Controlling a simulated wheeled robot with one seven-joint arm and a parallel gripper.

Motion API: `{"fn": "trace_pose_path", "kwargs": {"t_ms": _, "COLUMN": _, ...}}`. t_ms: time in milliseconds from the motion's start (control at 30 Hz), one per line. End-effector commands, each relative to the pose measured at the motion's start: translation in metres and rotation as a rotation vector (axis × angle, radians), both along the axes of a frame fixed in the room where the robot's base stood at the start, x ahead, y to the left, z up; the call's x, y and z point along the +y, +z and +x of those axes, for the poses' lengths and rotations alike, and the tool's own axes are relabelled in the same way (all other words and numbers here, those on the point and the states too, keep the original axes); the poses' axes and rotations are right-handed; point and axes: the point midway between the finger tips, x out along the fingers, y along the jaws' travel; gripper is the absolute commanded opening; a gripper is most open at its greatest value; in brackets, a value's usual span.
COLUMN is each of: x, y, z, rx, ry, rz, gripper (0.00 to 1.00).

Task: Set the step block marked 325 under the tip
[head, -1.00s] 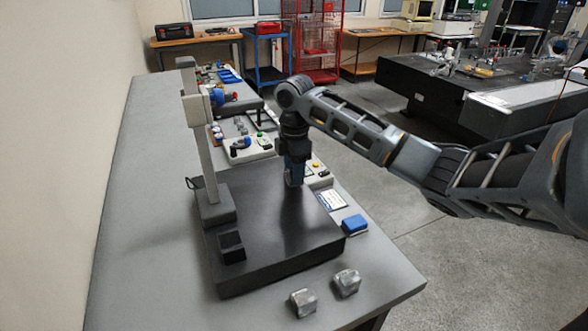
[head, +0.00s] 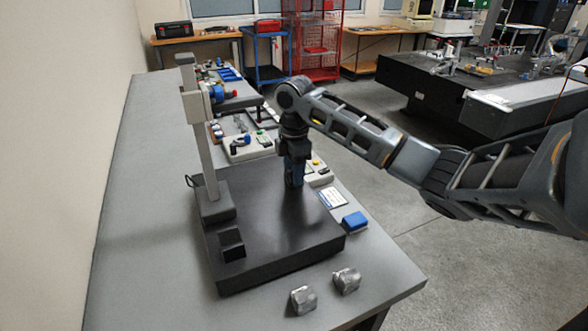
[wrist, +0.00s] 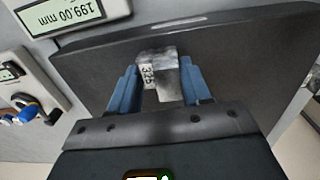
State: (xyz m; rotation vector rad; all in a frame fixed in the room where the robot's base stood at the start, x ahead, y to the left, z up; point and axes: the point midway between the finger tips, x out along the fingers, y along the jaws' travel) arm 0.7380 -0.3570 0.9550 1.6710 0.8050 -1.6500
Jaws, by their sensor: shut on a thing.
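My gripper (head: 293,184) points down over the right part of the dark granite plate (head: 270,255). In the wrist view its blue fingers (wrist: 158,92) are shut on a grey metal step block (wrist: 163,75). A pale label on the block faces the camera; its digits look like 325 but are small and turned. I cannot tell whether the block touches the plate. A gauge stands on the plate's left, with a pale column (head: 206,160) and a horizontal arm (head: 236,103) reaching right, behind my gripper. I cannot make out its tip.
Two loose metal blocks (head: 303,300) (head: 347,281) lie on the table in front of the plate. A blue block (head: 354,223) and a white card (head: 332,198) lie to its right. A black square piece (head: 231,245) sits at the plate's left. A display (wrist: 62,13) reads 199.00 mm.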

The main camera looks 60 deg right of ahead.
Motion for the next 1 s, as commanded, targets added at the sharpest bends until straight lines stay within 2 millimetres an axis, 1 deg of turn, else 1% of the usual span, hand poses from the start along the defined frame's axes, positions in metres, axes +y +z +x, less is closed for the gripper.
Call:
{"fn": "trace_pose_path", "kwargs": {"t_ms": 133, "x": 0.0000, "y": -0.0015, "z": 0.0000, "rx": 0.000, "ry": 0.000, "rz": 0.000, "gripper": 0.11}}
{"fn": "trace_pose_path", "kwargs": {"t_ms": 167, "x": -0.0001, "y": -0.0015, "z": 0.0001, "rx": 0.000, "ry": 0.000, "rz": 0.000, "gripper": 0.49}}
{"fn": "trace_pose_path", "kwargs": {"t_ms": 400, "x": 0.0000, "y": -0.0014, "z": 0.0000, "rx": 0.000, "ry": 0.000, "rz": 0.000, "gripper": 0.72}}
{"fn": "trace_pose_path", "kwargs": {"t_ms": 467, "x": 0.0000, "y": -0.0014, "z": 0.0000, "rx": 0.000, "ry": 0.000, "rz": 0.000, "gripper": 0.77}}
{"fn": "trace_pose_path", "kwargs": {"t_ms": 633, "x": 0.0000, "y": -0.0014, "z": 0.0000, "rx": 0.000, "ry": 0.000, "rz": 0.000, "gripper": 0.78}}
{"fn": "trace_pose_path", "kwargs": {"t_ms": 800, "x": 0.0000, "y": -0.0017, "z": 0.0000, "rx": 0.000, "ry": 0.000, "rz": 0.000, "gripper": 0.94}}
{"fn": "trace_pose_path", "kwargs": {"t_ms": 867, "x": 0.0000, "y": -0.0017, "z": 0.0000, "rx": 0.000, "ry": 0.000, "rz": 0.000, "gripper": 0.99}}
{"fn": "trace_pose_path", "kwargs": {"t_ms": 1000, "x": 0.0000, "y": -0.0016, "z": 0.0000, "rx": 0.000, "ry": 0.000, "rz": 0.000, "gripper": 0.99}}
